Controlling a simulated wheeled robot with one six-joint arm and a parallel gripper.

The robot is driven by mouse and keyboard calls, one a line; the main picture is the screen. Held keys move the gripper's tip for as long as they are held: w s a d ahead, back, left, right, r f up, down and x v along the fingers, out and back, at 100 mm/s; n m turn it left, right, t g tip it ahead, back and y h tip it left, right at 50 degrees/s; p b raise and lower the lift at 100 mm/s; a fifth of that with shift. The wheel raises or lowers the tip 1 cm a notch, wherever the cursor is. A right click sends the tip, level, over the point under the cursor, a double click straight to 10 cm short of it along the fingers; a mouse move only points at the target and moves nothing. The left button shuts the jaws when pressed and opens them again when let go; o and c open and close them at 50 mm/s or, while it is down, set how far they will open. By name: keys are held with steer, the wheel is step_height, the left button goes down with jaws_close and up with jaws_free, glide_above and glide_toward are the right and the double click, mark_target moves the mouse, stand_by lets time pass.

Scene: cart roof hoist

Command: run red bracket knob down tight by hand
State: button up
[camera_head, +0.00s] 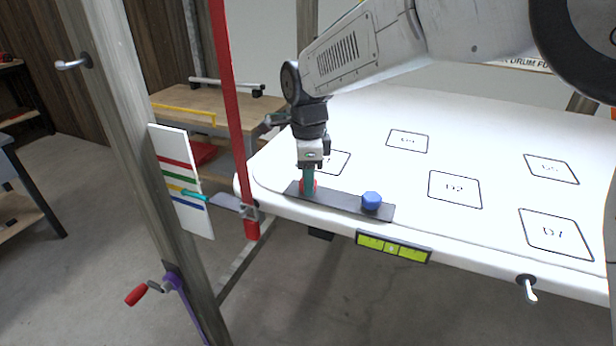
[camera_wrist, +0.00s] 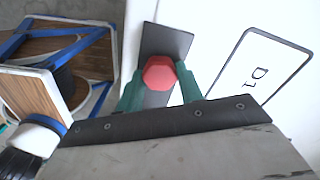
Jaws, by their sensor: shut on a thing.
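The red knob (camera_wrist: 159,73) is six-sided and sits on a dark flat bracket plate (camera_wrist: 168,40) on the white roof. In the wrist view my gripper (camera_wrist: 160,90) has its green fingers on both sides of the knob, shut on it. In the head view my gripper (camera_head: 308,182) points straight down at the left end of the bracket plate (camera_head: 340,201), and the red knob (camera_head: 315,186) shows only in part behind the fingers. Whether the knob is seated against the plate cannot be told.
A blue knob (camera_head: 371,201) stands on the plate's right end. A yellow-green level (camera_head: 393,247) is on the roof's front edge. A red upright bar (camera_head: 228,90) and a grey post (camera_head: 125,120) stand left. A purple crank with red handle (camera_head: 137,294) is low left. Marked squares lie right.

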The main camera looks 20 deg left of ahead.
steer(key=shift+w+a+r, duration=0.1)
steer(key=shift+r, duration=0.1)
steer(key=o, duration=0.9)
steer(key=shift+o, duration=0.5)
steer(key=shift+f, duration=0.1)
step_height(320, 180, up, 8)
steer(key=shift+f, duration=0.1)
